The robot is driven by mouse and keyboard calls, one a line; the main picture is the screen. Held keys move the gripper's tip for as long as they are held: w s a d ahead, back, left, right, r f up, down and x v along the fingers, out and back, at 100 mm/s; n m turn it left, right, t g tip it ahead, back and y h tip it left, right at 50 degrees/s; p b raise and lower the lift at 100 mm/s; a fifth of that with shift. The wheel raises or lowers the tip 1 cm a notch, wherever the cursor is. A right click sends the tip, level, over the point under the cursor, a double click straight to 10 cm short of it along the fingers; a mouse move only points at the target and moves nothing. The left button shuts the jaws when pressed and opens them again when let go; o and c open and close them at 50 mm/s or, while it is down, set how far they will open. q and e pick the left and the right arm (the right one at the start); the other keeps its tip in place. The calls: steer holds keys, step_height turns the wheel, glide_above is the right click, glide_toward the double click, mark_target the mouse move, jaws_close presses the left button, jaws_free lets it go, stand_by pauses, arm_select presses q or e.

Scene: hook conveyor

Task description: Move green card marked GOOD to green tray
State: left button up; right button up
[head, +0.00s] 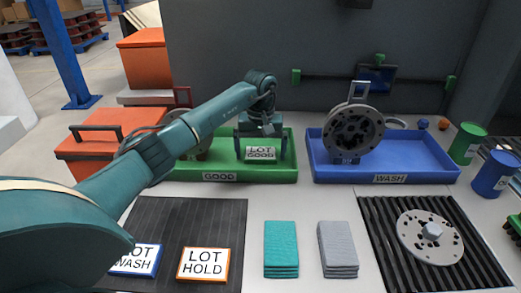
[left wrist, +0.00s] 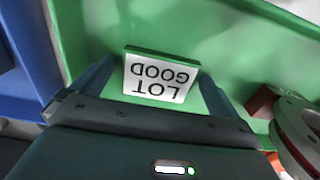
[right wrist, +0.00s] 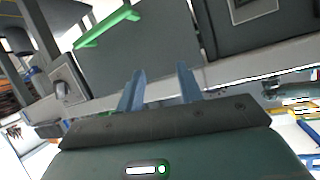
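The card marked LOT GOOD (head: 261,153), white-faced with a green edge, is inside the green tray (head: 225,177), right of its middle. My left gripper (head: 262,147) reaches down over the tray. In the left wrist view its fingers (left wrist: 158,82) stand spread on either side of the card (left wrist: 160,78), with narrow gaps at the card's edges. I cannot tell whether the card lies fully flat. My right gripper (right wrist: 160,82) is open and empty in the right wrist view, away from the card.
A metal part with a handle (head: 193,148) sits in the green tray's left part, partly behind my left arm. A blue WASH tray (head: 440,172) holding a wheel-like part (head: 353,134) stands close on the right. LOT WASH (head: 137,260) and LOT HOLD (head: 204,264) cards lie in front.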

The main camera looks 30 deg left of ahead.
mark_target(261, 155)
arm_select(q)
steer(key=shift+r, duration=0.2)
step_height(261, 155, up, 12)
steer(key=shift+p, duration=0.35)
arm_select(e)
steer(key=shift+a, duration=0.2)
steer(key=shift+w, duration=0.1)
